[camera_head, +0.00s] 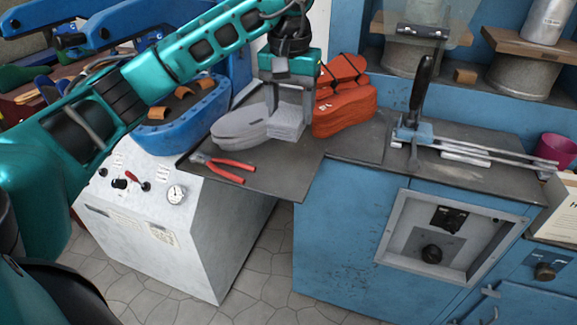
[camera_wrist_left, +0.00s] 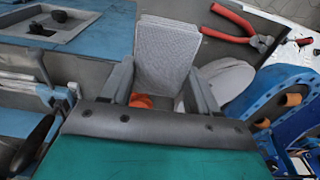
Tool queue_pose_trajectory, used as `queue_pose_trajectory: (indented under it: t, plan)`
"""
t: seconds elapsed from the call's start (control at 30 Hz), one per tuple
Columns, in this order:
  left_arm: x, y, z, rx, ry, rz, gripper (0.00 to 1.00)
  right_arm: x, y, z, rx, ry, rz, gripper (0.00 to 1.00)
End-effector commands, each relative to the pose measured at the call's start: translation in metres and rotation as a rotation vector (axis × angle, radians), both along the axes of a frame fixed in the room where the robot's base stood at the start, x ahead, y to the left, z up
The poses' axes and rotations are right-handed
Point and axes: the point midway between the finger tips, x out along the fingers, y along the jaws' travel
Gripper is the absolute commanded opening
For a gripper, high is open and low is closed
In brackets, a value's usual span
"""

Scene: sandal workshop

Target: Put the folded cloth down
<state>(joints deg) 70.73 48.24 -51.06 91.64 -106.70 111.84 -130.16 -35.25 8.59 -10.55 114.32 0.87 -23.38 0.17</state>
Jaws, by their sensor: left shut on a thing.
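The folded cloth (camera_head: 287,123) is a pale grey, ribbed block. My left gripper (camera_head: 289,100) points down from above and is shut on it. In the left wrist view the cloth (camera_wrist_left: 166,48) sticks out beyond the two grey fingers of the left gripper (camera_wrist_left: 162,82). The cloth is low over the dark worktop (camera_head: 290,172); I cannot tell whether it touches it. My right gripper is not in view.
A grey sole-shaped piece (camera_head: 238,126) lies just left of the cloth. Orange-red sandal-like pieces (camera_head: 343,108) are close on the right. Red-handled pliers (camera_head: 230,169) lie in front, left. A clamp tool (camera_head: 415,130) stands farther right. Bare worktop shows in front of the cloth.

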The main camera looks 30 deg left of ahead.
Motion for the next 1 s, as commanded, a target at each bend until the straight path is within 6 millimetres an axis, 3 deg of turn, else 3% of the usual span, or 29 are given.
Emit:
queue_pose_trajectory:
  t: [0.1, 0.3, 0.57, 0.8, 1.0]
  plan:
    - [-0.001, 0.001, -0.035, 0.001, 0.004, 0.001, 0.16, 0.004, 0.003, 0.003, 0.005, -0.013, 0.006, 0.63]
    - [-0.001, 0.001, -0.073, 0.001, 0.001, 0.001, 0.16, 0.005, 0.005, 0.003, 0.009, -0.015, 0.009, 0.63]
    - [0.0, 0.0, -0.092, 0.0, 0.0, 0.001, 0.16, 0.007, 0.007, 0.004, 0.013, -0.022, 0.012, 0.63]
    - [0.0, 0.0, -0.125, 0.0, 0.0, 0.001, 0.16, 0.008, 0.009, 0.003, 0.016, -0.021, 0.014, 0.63]
    - [0.0, 0.0, -0.125, -0.001, -0.002, 0.001, 0.16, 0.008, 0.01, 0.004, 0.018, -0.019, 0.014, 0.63]
